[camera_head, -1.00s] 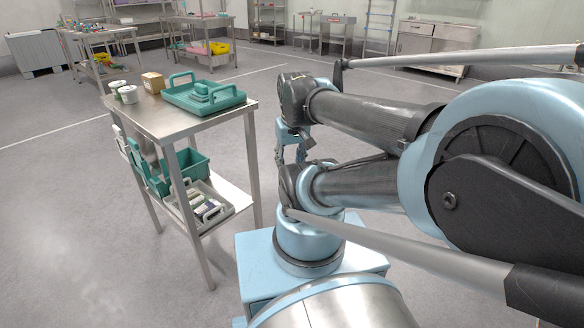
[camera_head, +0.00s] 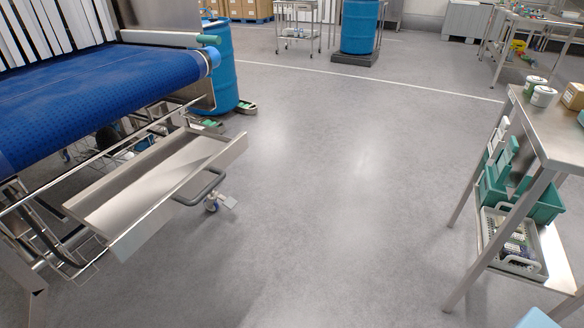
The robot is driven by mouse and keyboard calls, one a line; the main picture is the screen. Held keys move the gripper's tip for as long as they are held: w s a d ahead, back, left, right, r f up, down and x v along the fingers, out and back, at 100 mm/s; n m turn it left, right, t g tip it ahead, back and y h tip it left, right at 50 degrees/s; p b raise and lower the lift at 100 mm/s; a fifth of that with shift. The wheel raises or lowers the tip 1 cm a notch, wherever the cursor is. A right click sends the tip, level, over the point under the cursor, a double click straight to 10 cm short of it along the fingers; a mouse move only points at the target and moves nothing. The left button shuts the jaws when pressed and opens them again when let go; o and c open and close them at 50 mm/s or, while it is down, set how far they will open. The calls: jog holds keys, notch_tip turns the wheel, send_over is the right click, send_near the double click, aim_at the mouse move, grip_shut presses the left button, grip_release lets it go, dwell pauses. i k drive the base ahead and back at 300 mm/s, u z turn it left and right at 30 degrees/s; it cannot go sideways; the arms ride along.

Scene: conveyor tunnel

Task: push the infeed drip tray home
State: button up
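The infeed drip tray (camera_head: 150,185) is a shallow steel tray under the end of the blue conveyor belt (camera_head: 105,88) at the left. It sticks out from the frame toward the open floor, with its front panel (camera_head: 182,195) facing right. A grey handle (camera_head: 205,188) is on that front panel. My gripper is outside the head view, so its state and its distance from the tray do not show.
A steel side table (camera_head: 545,130) with tubs on top and green crates (camera_head: 535,200) below stands at the right. Blue drums (camera_head: 359,27) stand behind, one beside the conveyor (camera_head: 222,70). The floor (camera_head: 340,200) between tray and table is clear.

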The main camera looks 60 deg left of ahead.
aim_at(127, 207)
jog(key=u, duration=3.6)
jog(key=k, duration=0.5)
jog(key=u, duration=0.45)
jog(key=i, duration=0.3)
